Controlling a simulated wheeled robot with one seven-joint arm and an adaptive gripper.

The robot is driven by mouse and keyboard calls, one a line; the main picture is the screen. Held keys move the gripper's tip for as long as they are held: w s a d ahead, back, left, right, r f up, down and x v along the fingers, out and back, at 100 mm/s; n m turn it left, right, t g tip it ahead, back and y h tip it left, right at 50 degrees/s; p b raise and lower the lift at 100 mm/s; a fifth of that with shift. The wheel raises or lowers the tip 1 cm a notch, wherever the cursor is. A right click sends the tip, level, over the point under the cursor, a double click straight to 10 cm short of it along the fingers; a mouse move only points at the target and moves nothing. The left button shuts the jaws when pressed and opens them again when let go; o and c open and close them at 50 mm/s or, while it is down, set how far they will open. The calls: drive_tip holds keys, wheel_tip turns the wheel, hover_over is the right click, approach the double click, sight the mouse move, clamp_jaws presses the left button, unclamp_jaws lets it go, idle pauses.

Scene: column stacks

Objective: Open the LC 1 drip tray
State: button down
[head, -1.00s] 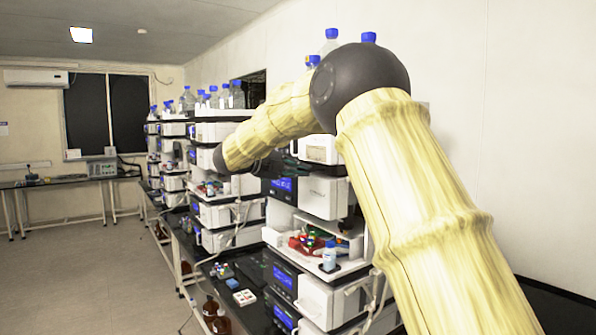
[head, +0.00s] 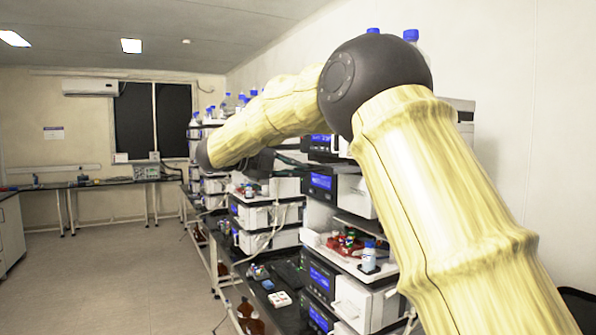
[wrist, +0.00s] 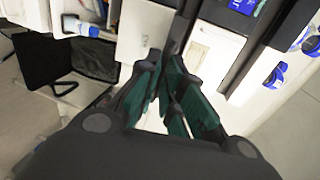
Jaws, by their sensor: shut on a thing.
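My gripper (wrist: 166,64) shows in the wrist view with its dark green-padded fingers close together at the edge of a white front panel (wrist: 140,30). I take this panel to be the LC 1 drip tray, but no name can be read. The fingers are shut on its edge; the grip itself is mostly hidden between the pads. In the head view my gripper (head: 284,155) is small and dark, in front of the stacks, partly hidden by my arm.
A nearer stack has a blue-lit module (head: 321,181) and an open shelf with a blue-capped bottle (head: 369,256). Brown bottles (head: 246,312) stand low beside the bench. Open floor (head: 120,270) lies to the left.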

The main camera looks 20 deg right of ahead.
drive_tip(key=c, duration=1.6)
unclamp_jaws()
drive_tip(key=shift+d+f, duration=0.15)
drive_tip(key=shift+f, duration=0.05)
drive_tip(key=v, duration=1.2)
drive_tip(key=shift+r, duration=0.1)
